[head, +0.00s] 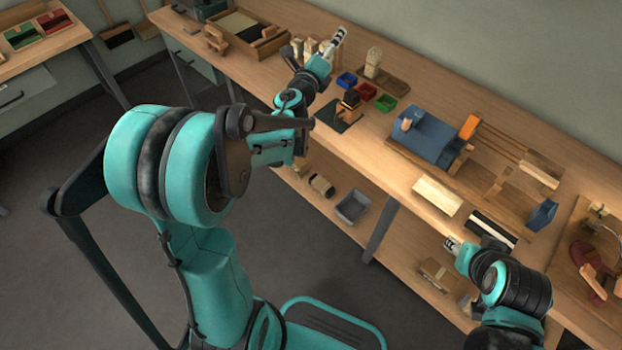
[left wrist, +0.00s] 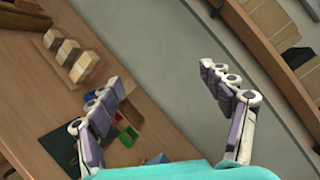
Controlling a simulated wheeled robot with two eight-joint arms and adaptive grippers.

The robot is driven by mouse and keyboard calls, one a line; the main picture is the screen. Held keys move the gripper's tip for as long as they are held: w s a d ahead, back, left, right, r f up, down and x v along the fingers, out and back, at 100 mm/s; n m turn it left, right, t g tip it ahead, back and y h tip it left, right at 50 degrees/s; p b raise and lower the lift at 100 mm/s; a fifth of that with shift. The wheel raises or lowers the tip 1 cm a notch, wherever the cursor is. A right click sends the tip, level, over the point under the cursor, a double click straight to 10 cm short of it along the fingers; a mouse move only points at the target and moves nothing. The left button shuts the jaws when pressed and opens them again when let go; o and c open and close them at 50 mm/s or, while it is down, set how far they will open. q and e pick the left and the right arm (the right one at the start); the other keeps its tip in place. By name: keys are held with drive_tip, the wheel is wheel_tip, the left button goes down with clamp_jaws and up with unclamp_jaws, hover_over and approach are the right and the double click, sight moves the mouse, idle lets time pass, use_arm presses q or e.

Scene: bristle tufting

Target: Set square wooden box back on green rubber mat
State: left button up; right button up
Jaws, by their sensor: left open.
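A dark green mat (head: 331,119) lies on the workbench near its front edge. A small brown wooden box-like thing (head: 345,107) with a dark top stands on it; I cannot tell whether it is the square wooden box. The mat also shows in the left wrist view (left wrist: 58,146), partly hidden by a finger. My left gripper (head: 338,37) is open and empty above the back of the bench, beyond the mat; its spread fingers show in the left wrist view (left wrist: 165,85). My right gripper (head: 452,244) is near the bench's front edge at right; its jaw state is unclear.
Pale wooden blocks (left wrist: 67,52) stand near my left gripper. A blue and wooden fixture (head: 428,137) fills the bench further right. A wall (head: 450,45) bounds the back.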

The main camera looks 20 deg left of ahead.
use_arm(q)
drive_tip(key=s+a+r+n+g+y, duration=0.2)
drive_tip(key=s+n+y, duration=0.2)
drive_tip(key=s+n, duration=0.5)
drive_tip(key=s+d+f+n+g+h, duration=0.1)
drive_tip(key=s+d+f+n+g, duration=0.2)
drive_tip(key=s, duration=0.5)
drive_tip(key=s+d+f+n+g+h, duration=0.2)
drive_tip(key=s+d+f+n+g, duration=0.1)
drive_tip(key=s+f+n, duration=0.4)
drive_tip(key=s+d+f+n+g+h, duration=0.2)
drive_tip(key=s+d+f+n, duration=0.3)
drive_tip(key=s, duration=0.5)
drive_tip(key=shift+d+f+g, duration=0.3)
drive_tip(key=shift+f+g, duration=0.05)
drive_tip(key=shift+g, duration=0.35)
